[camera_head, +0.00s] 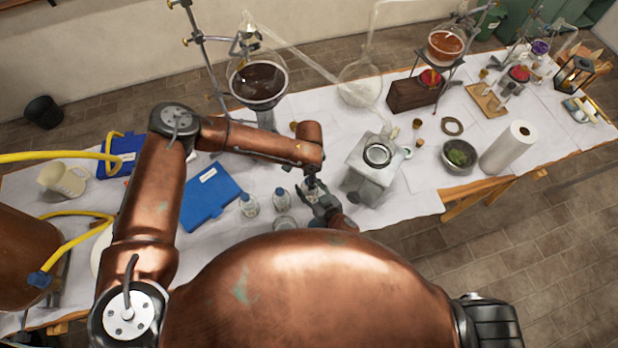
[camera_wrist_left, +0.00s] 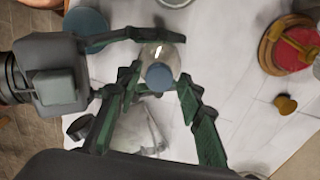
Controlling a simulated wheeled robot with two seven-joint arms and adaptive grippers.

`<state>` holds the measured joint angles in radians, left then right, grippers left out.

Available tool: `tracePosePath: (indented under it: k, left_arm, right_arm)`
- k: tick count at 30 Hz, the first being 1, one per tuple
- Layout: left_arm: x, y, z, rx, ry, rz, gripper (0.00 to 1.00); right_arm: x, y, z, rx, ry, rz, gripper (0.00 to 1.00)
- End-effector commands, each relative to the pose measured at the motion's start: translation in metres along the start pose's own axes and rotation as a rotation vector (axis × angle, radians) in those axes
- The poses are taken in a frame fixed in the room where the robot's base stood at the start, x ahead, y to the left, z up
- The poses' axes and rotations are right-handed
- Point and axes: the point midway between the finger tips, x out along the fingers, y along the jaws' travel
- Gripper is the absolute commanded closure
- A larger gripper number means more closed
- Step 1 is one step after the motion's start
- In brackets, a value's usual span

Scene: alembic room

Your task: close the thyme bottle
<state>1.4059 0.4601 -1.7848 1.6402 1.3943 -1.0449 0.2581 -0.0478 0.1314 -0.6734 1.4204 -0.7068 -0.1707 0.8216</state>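The thyme bottle is a small clear glass bottle (camera_wrist_left: 168,55) in the left wrist view. Its label cannot be read. My right gripper comes in from the left of that view, its upper finger along the glass; its lower finger is partly hidden. A round blue cap (camera_wrist_left: 158,77) shows over the bottle, between the narrowly spaced fingertips of my left gripper (camera_wrist_left: 159,76). Whether the cap touches the bottle neck cannot be told. In the head view my left gripper (camera_head: 312,184) points down above my dark right gripper (camera_head: 326,207), and the bottle is mostly hidden.
Two blue-capped bottles (camera_head: 249,206) (camera_head: 281,200) stand left of the grippers, near a blue folder (camera_head: 211,196). A metal canister (camera_head: 367,182) stands close on the right. Glassware on stands (camera_head: 258,82) is behind. Bare white cloth lies right of the canister (camera_head: 415,205).

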Motion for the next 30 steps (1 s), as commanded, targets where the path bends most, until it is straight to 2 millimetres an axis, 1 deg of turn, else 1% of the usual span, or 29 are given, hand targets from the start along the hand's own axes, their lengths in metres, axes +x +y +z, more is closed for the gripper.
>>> tracePosePath:
  k: [1, 3, 10, 14, 17, 24, 30]
  left_arm:
    - [0.000, 0.000, 0.000, 0.000, 0.000, 0.000, 0.60]
    - [0.000, 0.000, 0.000, 0.000, 0.000, 0.001, 0.57]
    - [0.000, 0.001, 0.000, 0.000, 0.000, 0.001, 0.57]
    - [-0.008, 0.000, 0.000, 0.000, 0.001, 0.001, 0.57]
    - [-0.022, -0.001, -0.001, 0.000, 0.002, 0.000, 0.57]
    - [-0.073, -0.001, 0.000, 0.000, 0.002, -0.001, 0.57]
    - [-0.105, -0.001, 0.000, 0.000, 0.001, -0.001, 0.57]
  right_arm:
    - [0.000, 0.000, 0.000, 0.000, 0.000, 0.000, 1.00]
    - [0.000, 0.000, 0.000, 0.000, 0.000, 0.000, 1.00]
    - [0.000, 0.000, 0.000, 0.000, 0.000, 0.000, 1.00]
    - [0.000, 0.000, 0.000, 0.000, 0.000, 0.000, 1.00]
    - [0.000, 0.000, 0.000, 0.000, 0.000, 0.000, 1.00]
    - [0.000, 0.000, 0.000, 0.000, 0.000, 0.000, 1.00]
    - [0.000, 0.000, 0.000, 0.000, 0.000, 0.000, 1.00]
